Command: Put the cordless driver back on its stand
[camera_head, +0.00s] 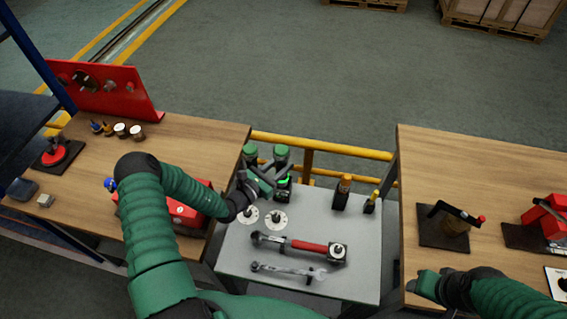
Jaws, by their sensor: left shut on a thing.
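My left gripper (268,183) is over the back left of the grey middle table. It is shut on a dark thing with a bright green patch, which I take to be the cordless driver (284,184). My fingers and wrist hide part of it, and I cannot tell whether its base touches anything. Two green-topped dark items (281,151) stand just behind; I cannot make out which thing is the stand. My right gripper (422,285) is low at the left edge of the right bench, and its jaws are not clear.
On the grey table (350,275) lie a red-handled torque wrench (305,246), a spanner (288,270) and two pale discs (276,219). An orange-topped tool (343,190) stands at the back right. Wooden benches flank it, with a yellow rail (325,146) behind.

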